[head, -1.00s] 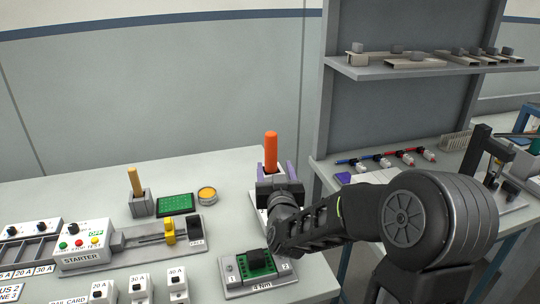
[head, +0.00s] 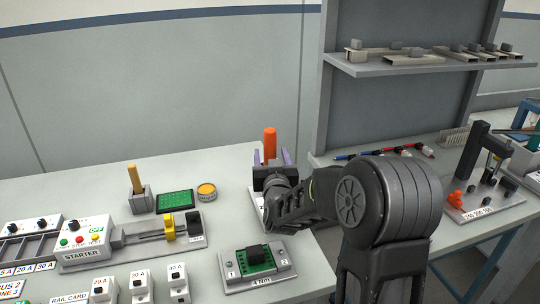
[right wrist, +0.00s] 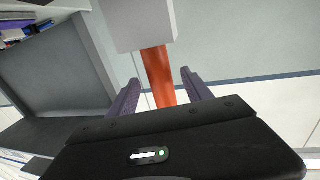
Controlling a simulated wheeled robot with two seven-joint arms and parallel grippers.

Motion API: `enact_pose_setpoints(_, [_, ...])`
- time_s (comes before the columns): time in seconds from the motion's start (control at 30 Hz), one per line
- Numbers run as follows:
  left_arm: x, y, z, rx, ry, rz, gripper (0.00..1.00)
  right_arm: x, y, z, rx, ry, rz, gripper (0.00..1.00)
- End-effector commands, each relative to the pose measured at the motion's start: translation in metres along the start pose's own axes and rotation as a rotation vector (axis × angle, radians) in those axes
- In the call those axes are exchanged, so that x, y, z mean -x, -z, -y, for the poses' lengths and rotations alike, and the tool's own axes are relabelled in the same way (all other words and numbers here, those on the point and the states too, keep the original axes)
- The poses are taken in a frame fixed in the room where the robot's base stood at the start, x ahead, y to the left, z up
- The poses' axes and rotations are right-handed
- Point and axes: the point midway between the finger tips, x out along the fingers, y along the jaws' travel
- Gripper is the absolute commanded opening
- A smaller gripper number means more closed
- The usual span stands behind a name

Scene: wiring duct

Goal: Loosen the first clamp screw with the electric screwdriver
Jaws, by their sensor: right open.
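The electric screwdriver, seen as an orange handle (head: 270,140), stands upright at the back right of the bench. My right gripper (head: 270,157) is open, with one purple finger on each side of the handle in the head view. In the right wrist view the orange handle (right wrist: 158,78) lies between the spread fingers, with a light grey block at its end. I cannot tell whether a finger touches it. The green clamp block (head: 255,263) sits on a grey base marked 1 and 2, with a 4 Nm label. Its screws are too small to tell. My left gripper is not in view.
A yellow-handled tool (head: 134,178) stands in a grey holder, beside a green tray (head: 174,202) and a yellow round tin (head: 206,190). The starter unit (head: 84,248) and several small breakers are at the left. A shelf unit (head: 430,66) stands at the right.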

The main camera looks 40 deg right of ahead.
Motion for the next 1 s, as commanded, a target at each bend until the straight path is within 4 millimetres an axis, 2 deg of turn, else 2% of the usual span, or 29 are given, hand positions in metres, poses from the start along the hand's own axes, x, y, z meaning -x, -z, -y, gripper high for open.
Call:
enact_pose_setpoints(0.1, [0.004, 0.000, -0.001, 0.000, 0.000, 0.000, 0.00, -0.018, 0.001, 0.000, 0.003, -0.001, 0.000, 0.58])
enact_pose_setpoints(0.2, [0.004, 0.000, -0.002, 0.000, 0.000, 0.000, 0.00, -0.026, 0.000, 0.000, 0.002, -0.001, 0.001, 0.58])
enact_pose_setpoints(0.8, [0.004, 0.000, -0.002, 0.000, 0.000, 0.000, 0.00, -0.028, 0.000, 0.000, 0.000, 0.000, 0.000, 0.58])
enact_pose_setpoints(1.0, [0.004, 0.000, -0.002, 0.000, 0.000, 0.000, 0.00, -0.028, 0.000, 0.000, 0.000, 0.000, 0.000, 0.44])
